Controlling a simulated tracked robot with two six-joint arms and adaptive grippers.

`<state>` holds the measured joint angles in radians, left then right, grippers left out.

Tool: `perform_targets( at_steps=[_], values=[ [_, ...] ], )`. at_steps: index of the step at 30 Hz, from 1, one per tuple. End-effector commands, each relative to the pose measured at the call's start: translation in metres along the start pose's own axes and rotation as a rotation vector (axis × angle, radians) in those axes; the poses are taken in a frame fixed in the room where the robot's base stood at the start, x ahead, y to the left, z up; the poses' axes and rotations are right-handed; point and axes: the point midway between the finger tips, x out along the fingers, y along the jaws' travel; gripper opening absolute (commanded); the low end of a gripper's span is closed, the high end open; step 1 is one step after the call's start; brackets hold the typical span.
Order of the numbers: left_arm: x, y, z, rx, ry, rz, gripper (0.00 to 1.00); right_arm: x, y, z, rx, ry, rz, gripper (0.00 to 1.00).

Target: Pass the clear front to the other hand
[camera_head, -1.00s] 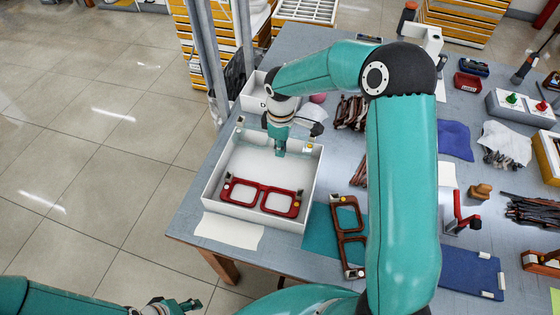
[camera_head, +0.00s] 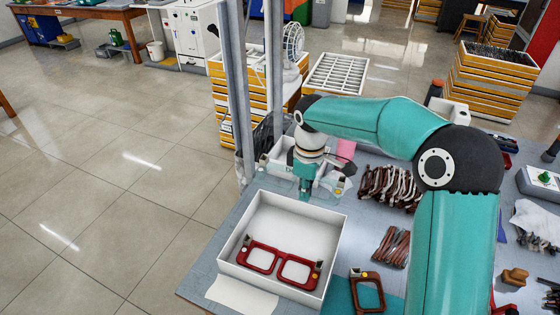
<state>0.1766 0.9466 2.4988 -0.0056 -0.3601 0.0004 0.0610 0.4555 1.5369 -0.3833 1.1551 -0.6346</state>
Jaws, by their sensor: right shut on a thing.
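My right gripper (camera_head: 304,194) points down by the back edge of the white tray (camera_head: 229,255) and is shut on the clear front. The clear front (camera_head: 332,183) is see-through and hard to make out; its right end, with a small yellow dot, shows beside the gripper. The rest of its outline is faint or hidden behind my gripper. A red front (camera_head: 279,263) lies in the near part of the tray. A brown front (camera_head: 367,292) lies on a teal mat (camera_head: 338,297) to the tray's right. My left gripper is out of the picture.
A white bin (camera_head: 275,158) stands behind the tray. Dark frame parts (camera_head: 392,187) and brown temples (camera_head: 391,246) lie to the right. A pale cloth (camera_head: 242,297) lies before the tray. My right arm covers much of the bench's right side. Open floor lies left.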

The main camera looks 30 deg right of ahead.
Motion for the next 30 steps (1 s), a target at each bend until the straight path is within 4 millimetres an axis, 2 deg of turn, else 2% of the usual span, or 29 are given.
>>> perform_targets(
  at_steps=[8, 14, 19, 24, 30],
  values=[
    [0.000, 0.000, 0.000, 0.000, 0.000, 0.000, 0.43, 0.008, -0.004, -0.004, 0.038, -0.004, -0.001, 0.00],
    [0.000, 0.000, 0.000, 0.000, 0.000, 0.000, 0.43, 0.041, -0.020, -0.020, 0.212, -0.011, 0.005, 0.00],
    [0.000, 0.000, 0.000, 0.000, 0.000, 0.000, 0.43, 0.078, -0.043, -0.036, 0.425, -0.012, 0.008, 0.00],
    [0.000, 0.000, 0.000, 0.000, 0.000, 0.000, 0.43, 0.106, -0.065, -0.047, 0.607, -0.006, 0.005, 0.00],
    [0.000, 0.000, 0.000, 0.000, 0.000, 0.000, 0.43, 0.122, -0.079, -0.053, 0.716, -0.001, 0.001, 0.00]
  ],
)
